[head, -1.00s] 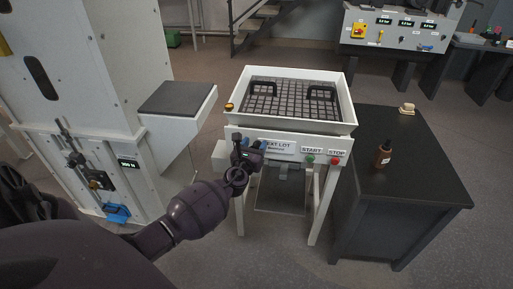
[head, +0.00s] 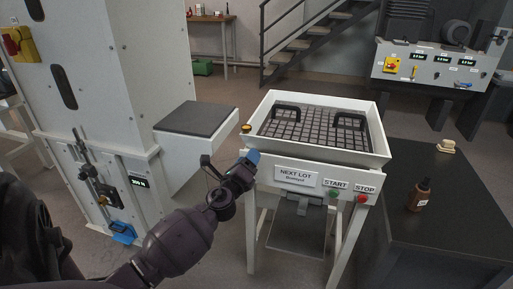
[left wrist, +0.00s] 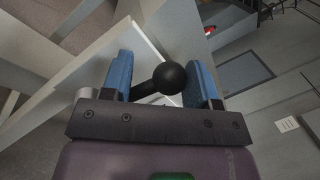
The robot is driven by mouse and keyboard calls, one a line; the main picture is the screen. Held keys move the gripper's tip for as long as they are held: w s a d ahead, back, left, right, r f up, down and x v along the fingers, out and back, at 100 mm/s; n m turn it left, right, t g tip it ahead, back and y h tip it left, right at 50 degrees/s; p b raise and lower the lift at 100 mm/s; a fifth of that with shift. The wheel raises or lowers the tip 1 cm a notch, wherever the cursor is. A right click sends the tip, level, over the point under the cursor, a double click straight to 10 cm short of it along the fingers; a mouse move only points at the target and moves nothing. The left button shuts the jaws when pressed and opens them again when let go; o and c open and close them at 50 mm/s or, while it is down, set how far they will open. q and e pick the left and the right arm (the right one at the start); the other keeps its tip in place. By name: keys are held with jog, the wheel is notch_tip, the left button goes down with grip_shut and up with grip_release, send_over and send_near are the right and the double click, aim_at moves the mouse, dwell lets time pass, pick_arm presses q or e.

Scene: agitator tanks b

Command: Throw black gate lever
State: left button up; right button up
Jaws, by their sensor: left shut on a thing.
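The black gate lever shows in the left wrist view as a black ball knob (left wrist: 170,77) on a short dark stem. It sits between the two blue fingers of my left gripper (left wrist: 163,72), which is shut on it. In the head view my left gripper (head: 252,158) is at the front left corner of the white screen box (head: 268,101). There its fingers hide the lever. My right gripper is in neither view.
Right of my gripper are the NEXT LOT label (head: 296,178), green START button (head: 333,192) and red STOP button (head: 361,199). A dark cabinet (head: 440,222) bears a brown bottle (head: 419,196). A tall white machine (head: 105,85) stands left.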

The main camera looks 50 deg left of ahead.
pick_arm(q)
jog(key=shift+s+a+f+n+b, duration=0.25)
jog(key=shift+s+f+n+b, duration=0.1)
jog(key=shift+f+n, duration=0.45)
jog(key=shift+r, duration=0.2)
jog(key=o, duration=1.3)
jog(key=shift+w, duration=0.1)
jog(key=shift+a+r, duration=0.1)
jog(key=shift+r, duration=0.15)
